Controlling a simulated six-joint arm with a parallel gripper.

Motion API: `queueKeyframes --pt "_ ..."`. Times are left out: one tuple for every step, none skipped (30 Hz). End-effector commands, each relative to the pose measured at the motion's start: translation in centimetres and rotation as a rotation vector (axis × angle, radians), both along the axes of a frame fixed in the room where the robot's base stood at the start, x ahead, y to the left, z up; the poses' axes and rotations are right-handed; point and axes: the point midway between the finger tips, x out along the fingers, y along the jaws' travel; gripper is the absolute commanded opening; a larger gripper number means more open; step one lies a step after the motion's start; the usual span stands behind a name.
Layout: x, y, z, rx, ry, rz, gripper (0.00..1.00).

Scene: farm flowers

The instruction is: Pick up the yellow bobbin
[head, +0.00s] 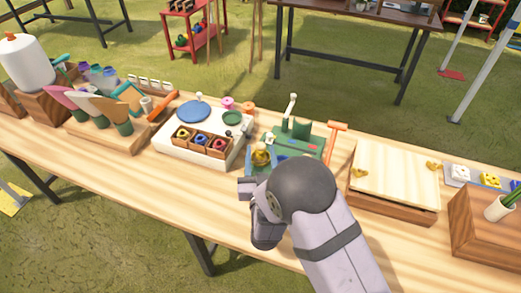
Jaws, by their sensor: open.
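What looks like the yellow bobbin (183,133) sits in the left compartment of a small wooden tray (188,146) on a white board (168,149).
The white board also carries a blue disc (194,111), a green dish (232,118), and pink (228,102) and orange (248,106) rings. A green tool stand (302,145) is right of it, a pale wooden box (398,174) farther right. Bare table (105,177) lies in front.

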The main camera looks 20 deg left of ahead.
Motion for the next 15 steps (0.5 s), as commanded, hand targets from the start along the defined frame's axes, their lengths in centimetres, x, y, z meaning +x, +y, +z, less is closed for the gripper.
queueKeyframes --pt "0.6 0.2 0.3 0.000 0.000 -0.002 0.45" --pt "1.0 0.3 0.2 0.001 -0.001 -0.002 0.45" --pt "1.3 0.4 0.2 0.001 0.000 -0.003 0.45" --pt "1.6 0.5 0.1 0.001 0.000 -0.002 0.45" --pt "1.7 0.6 0.1 0.000 0.001 -0.002 0.45" --pt "1.9 0.8 0.1 0.000 0.000 -0.001 0.45" --pt "2.1 0.8 0.1 0.000 -0.001 -0.001 0.45" --pt "2.2 0.9 0.1 0.000 -0.001 0.000 0.45" --pt "2.2 0.9 0.1 0.000 0.000 0.000 0.45" --pt "2.3 0.9 0.0 0.000 0.000 0.000 0.45" --pt "2.3 0.9 0.0 -0.001 0.000 0.000 0.45" --pt "2.3 0.9 0.0 -0.001 0.000 0.000 0.45" --pt "2.3 0.9 0.0 -0.001 0.000 0.000 0.45" --pt "2.3 0.9 0.0 -0.001 0.000 0.000 0.45" --pt "2.3 0.9 0.0 0.000 0.000 0.000 0.45"
